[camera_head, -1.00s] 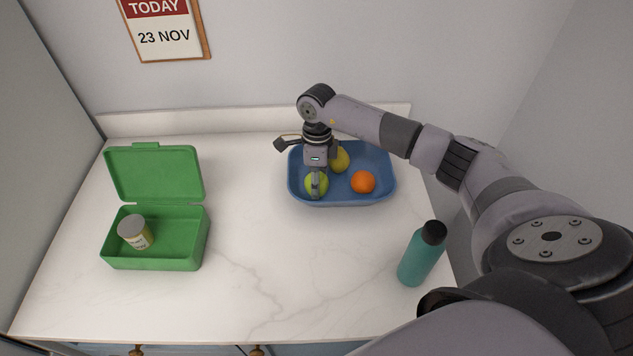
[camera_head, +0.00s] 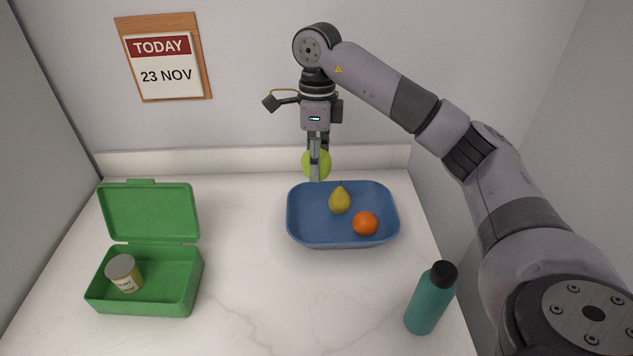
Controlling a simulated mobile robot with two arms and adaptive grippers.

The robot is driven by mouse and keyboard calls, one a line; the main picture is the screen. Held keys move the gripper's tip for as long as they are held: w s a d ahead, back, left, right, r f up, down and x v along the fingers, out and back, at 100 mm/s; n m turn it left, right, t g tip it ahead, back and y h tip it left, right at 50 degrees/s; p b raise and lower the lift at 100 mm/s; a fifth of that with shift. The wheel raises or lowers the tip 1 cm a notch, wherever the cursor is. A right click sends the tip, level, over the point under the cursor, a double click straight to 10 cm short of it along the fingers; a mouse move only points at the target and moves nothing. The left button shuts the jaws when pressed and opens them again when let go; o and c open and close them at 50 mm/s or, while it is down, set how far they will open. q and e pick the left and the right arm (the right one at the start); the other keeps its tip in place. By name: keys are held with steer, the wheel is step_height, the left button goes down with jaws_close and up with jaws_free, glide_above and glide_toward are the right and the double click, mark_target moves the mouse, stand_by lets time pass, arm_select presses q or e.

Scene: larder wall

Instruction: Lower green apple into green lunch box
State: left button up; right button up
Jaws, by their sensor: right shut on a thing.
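The green apple (camera_head: 325,163) is between the fingers of my right gripper (camera_head: 315,168), which is shut on it. The apple is held up above the back left part of the blue tray, partly hidden by a finger. The green lunch box (camera_head: 144,307) stands open on the left of the counter, its lid (camera_head: 148,213) raised at the back. A small jar with a grey cap (camera_head: 124,272) is inside the lunch box at its left; the right part of the box is empty. My left gripper is not in view.
The blue tray (camera_head: 341,240) holds a yellow-green pear (camera_head: 340,201) and an orange (camera_head: 365,223). A teal bottle (camera_head: 429,303) stands at the front right. The counter (camera_head: 245,265) between lunch box and tray is clear. A calendar (camera_head: 165,70) hangs on the back wall.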

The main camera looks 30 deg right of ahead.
steer(key=shift+a+r, duration=0.25)
steer(key=shift+r, duration=0.4)
steer(key=w+a+f+p, duration=0.1)
steer(key=w+a, duration=0.1)
steer(key=a, duration=1.5)
steer(key=shift+w, duration=0.15)
steer(key=a+f+b, duration=0.1)
steer(key=a+f, duration=0.2)
steer(key=a, duration=0.2)
steer(key=w+a+f+b, duration=0.1)
steer(key=a+f+b, duration=0.1)
steer(key=a, duration=0.4)
steer(key=w+a+f+b, duration=0.1)
steer(key=a+f+b, duration=0.1)
steer(key=a+f, duration=0.2)
steer(key=shift+w+a, duration=0.2)
steer(key=shift+a, duration=0.6)
steer(key=shift+c, duration=0.2)
steer(key=shift+f, duration=0.1)
steer(key=b, duration=0.4)
glide_above(175, 286)
steer(key=shift+w+f, duration=0.1)
steer(key=shift+f, duration=2.55)
steer(key=shift+f+b, duration=1.65)
steer(key=shift+f, duration=0.8)
